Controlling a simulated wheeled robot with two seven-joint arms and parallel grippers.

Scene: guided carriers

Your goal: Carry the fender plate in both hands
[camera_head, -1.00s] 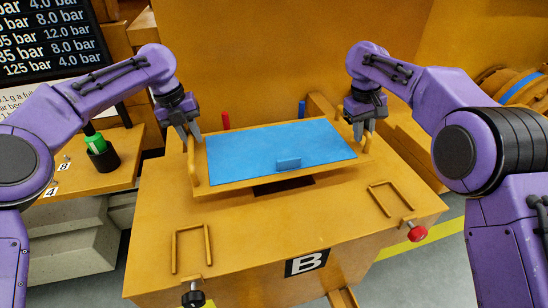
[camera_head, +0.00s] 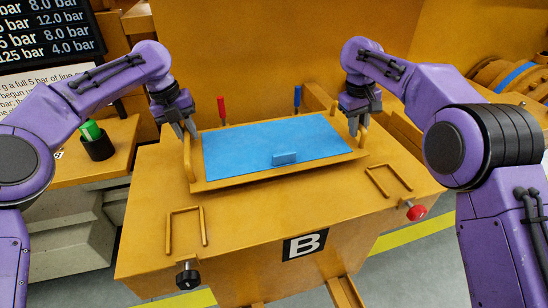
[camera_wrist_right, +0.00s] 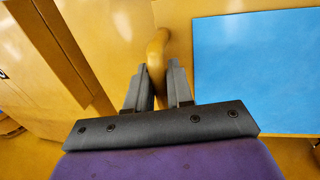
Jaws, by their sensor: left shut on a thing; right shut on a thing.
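The fender plate is a flat yellow-framed panel (camera_head: 280,180) with a blue face (camera_head: 240,150), a small blue block (camera_head: 285,158) and an upright yellow handle at each end. My left gripper (camera_head: 187,132) is shut on the left handle (camera_head: 189,163). My right gripper (camera_head: 354,128) is shut on the right handle, and the right wrist view shows this handle (camera_wrist_right: 157,50) between its fingers. The plate is over the top of the yellow carrier (camera_head: 240,232) marked B, looking about level. I cannot tell whether it touches the carrier.
Behind the plate stand a red peg (camera_head: 221,108) and a blue peg (camera_head: 297,97). Yellow brackets lie on the carrier's left front (camera_head: 185,230) and right front (camera_head: 388,181). A black cup (camera_head: 97,146) with a green item stands on a side bench at left.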

